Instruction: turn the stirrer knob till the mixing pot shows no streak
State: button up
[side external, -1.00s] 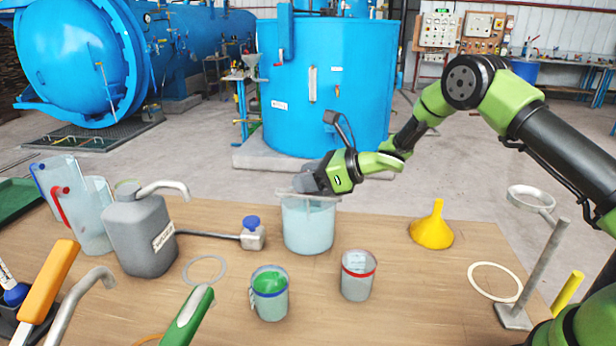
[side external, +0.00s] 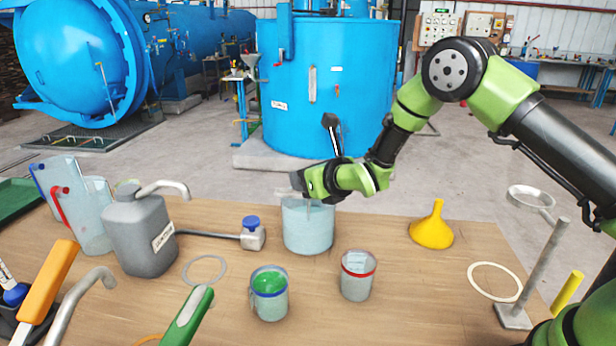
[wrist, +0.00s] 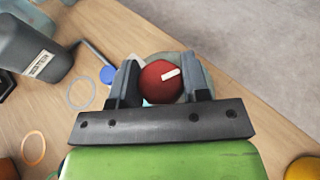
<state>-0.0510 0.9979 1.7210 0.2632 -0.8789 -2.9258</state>
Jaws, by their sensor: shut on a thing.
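The mixing pot (side external: 307,232) is a clear vessel with pale blue contents, standing upright at the back middle of the table in the side view. Whether its contents show a streak is too small to tell. The stirrer knob (wrist: 158,82) is red with a white mark and shows in the wrist view between my two fingers. My gripper (wrist: 160,84) is shut on the knob. In the side view my gripper (side external: 298,183) sits over the pot's top and hides the knob there.
A grey jug (side external: 140,240) and a blue-capped valve piece (side external: 252,234) stand left of the pot. A green-filled cup (side external: 269,295) and a red-rimmed cup (side external: 357,276) stand in front. A yellow funnel (side external: 432,230) is to the right, with bare table between.

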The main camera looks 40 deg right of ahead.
jog(key=shift+m+h, duration=0.5)
jog(key=shift+h, duration=0.1)
jog(key=o, duration=0.9)
jog(key=v, duration=1)
